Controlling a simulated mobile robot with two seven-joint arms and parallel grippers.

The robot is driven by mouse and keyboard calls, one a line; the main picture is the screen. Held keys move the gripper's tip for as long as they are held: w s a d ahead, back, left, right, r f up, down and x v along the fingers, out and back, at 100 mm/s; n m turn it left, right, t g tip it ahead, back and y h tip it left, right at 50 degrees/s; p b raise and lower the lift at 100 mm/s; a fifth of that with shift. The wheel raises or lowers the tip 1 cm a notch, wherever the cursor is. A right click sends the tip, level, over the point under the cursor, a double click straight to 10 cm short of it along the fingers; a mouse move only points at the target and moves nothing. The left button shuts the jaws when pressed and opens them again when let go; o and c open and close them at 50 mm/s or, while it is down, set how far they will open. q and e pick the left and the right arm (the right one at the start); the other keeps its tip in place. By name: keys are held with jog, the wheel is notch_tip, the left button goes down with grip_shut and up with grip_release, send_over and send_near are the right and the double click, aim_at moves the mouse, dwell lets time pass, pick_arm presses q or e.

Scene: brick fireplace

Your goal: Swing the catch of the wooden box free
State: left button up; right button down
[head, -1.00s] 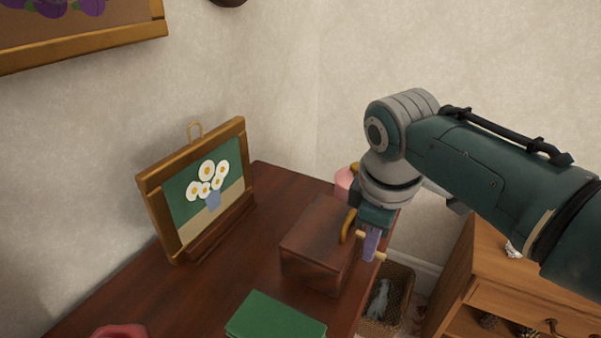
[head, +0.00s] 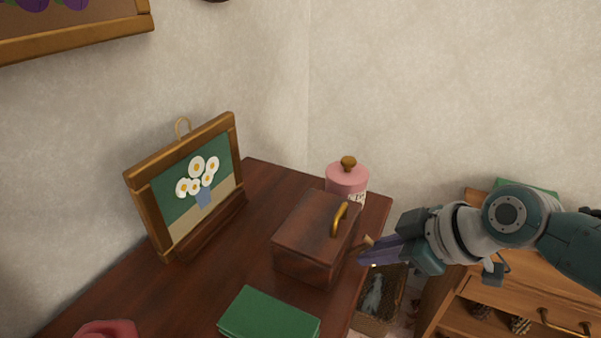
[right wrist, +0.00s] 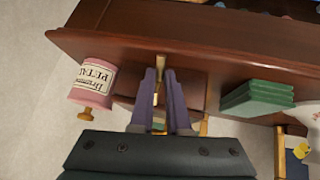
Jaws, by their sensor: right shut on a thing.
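The wooden box (head: 312,235) is dark brown and stands on the table near its right edge. Its lid is down and carries a curved brass handle (head: 340,217). My right gripper (head: 366,254) reaches in from the right at the box's side, with its purple fingers pointing left. In the right wrist view the fingers (right wrist: 164,82) are shut on a small brass catch (right wrist: 168,78), which partly shows between them. The catch (head: 369,240) also shows as a small tip above the fingers in the head view. Its exact angle is hard to tell. My left gripper is out of view.
A pink jar (head: 346,178) stands close behind the box. A green book (head: 268,314) lies in front of it. A framed flower picture (head: 190,185) stands at the left on the table (head: 245,258). A wooden cabinet (head: 500,285) stands to the right, beyond a gap.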

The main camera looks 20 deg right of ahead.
jog(key=shift+s+f, duration=0.1)
jog(key=shift+f, duration=0.05)
dwell(0.3)
jog(key=c, duration=0.9)
grip_release()
jog(key=p+v, duration=0.3)
jog(key=v, duration=0.7)
